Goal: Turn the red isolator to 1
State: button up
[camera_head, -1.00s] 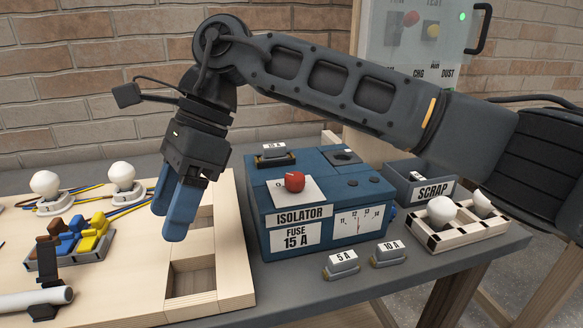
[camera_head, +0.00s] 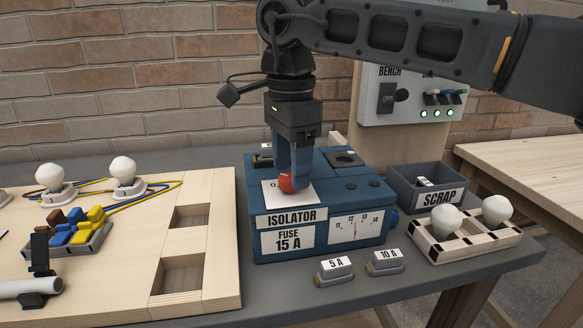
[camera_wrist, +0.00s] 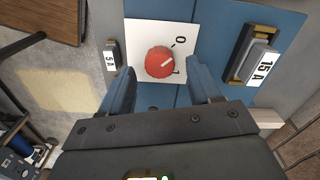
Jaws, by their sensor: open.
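The red isolator knob (camera_head: 287,184) sits on a white plate (camera_head: 272,196) on top of the blue box labelled ISOLATOR (camera_head: 262,238). In the wrist view my gripper (camera_wrist: 161,70) is open, one finger on each side of the knob, with gaps visible between.
A 15 A fuse (camera_wrist: 260,62) sits on the box beside the plate. The 5 A fuse (camera_head: 335,269) and 10 A fuse (camera_head: 385,261) lie in front. The scrap bin (camera_head: 403,186) and bulb tray (camera_head: 470,248) stand right; the wooden board (camera_head: 215,268) is left.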

jog(key=shift+f, duration=0.65)
jog(key=c, duration=1)
